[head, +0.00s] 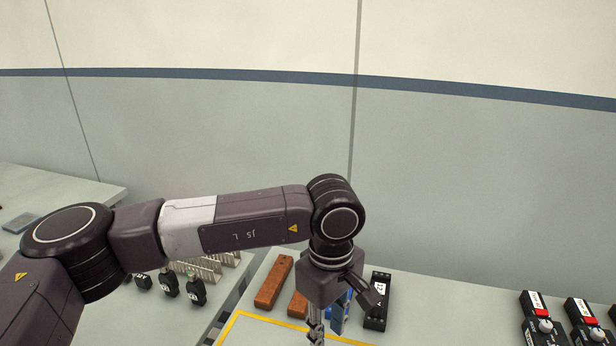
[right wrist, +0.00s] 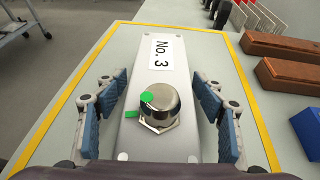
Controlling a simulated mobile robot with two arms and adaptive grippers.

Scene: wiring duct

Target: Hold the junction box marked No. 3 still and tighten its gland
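The junction box (right wrist: 130,75) is a grey box labelled No. 3 (right wrist: 160,52) in the right wrist view. Its metal gland (right wrist: 158,108) has a shiny domed cap with a green dot and a hex base. A green bar (right wrist: 130,114) lies on the lid at the gland's left. My right gripper (right wrist: 162,115) is open, its blue-padded fingers apart on both sides of the gland, with gaps to it. In the head view my left gripper (head: 316,330) points down at the lower edge. Its fingertips are cut off, so its opening is unclear. The box is outside the head view.
Yellow tape (right wrist: 77,75) borders the box's area. Brown blocks (right wrist: 290,84) and a blue block (right wrist: 308,132) lie to its right. A black box (head: 378,300) stands beside my left wrist. Black boxes with red parts (head: 540,318) stand at the far right. Bare table separates them.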

